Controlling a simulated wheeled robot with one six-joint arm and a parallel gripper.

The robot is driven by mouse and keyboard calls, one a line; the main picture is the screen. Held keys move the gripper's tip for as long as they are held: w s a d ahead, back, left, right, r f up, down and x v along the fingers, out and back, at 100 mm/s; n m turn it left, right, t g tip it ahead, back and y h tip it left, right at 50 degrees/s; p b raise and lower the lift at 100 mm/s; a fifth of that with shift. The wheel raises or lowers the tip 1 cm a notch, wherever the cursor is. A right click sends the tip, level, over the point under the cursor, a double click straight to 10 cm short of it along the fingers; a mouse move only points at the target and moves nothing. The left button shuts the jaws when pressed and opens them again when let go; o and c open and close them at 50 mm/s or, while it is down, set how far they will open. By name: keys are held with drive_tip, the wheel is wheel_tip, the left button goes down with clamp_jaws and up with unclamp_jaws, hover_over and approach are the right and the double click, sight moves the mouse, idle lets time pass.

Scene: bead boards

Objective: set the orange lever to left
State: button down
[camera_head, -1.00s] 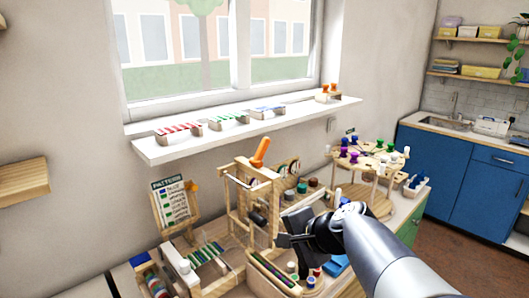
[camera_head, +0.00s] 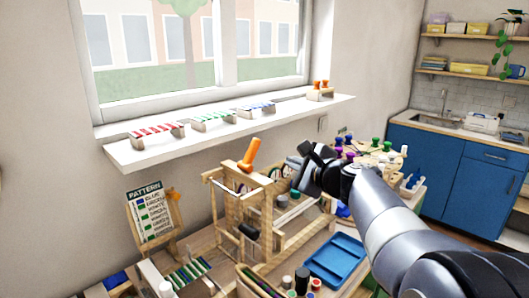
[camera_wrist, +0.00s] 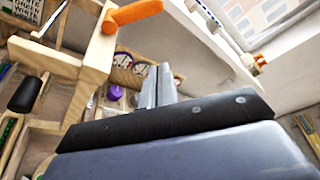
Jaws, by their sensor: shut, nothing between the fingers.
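The orange lever (camera_head: 250,154) stands on top of a wooden frame (camera_head: 265,215) at the middle of the bench. In the head view it tilts up and to the right. In the wrist view the lever (camera_wrist: 135,13) is at the top, left of centre, on the frame's light wooden post. My gripper (camera_head: 292,164) is shut and empty. It is to the right of the lever, at about its height in the picture, and apart from it. In the wrist view my gripper's fingers (camera_wrist: 157,86) lie together, pointing past the frame's right side.
A white window sill (camera_head: 235,130) with coloured bead racks runs behind the frame. A pattern board (camera_head: 150,215) stands to the left. A blue tray (camera_head: 335,258) lies in front on the right. A round stand with coloured pegs (camera_head: 375,155) is behind my arm.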

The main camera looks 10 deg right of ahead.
sight(251, 154)
drive_tip(key=shift+w, duration=0.1)
drive_tip(key=w+a+p, duration=0.3)
drive_tip(key=w+a, duration=0.2)
drive_tip(key=w, duration=0.2)
drive_tip(key=shift+w+a+r, duration=0.2)
drive_tip(key=shift+a, duration=0.15)
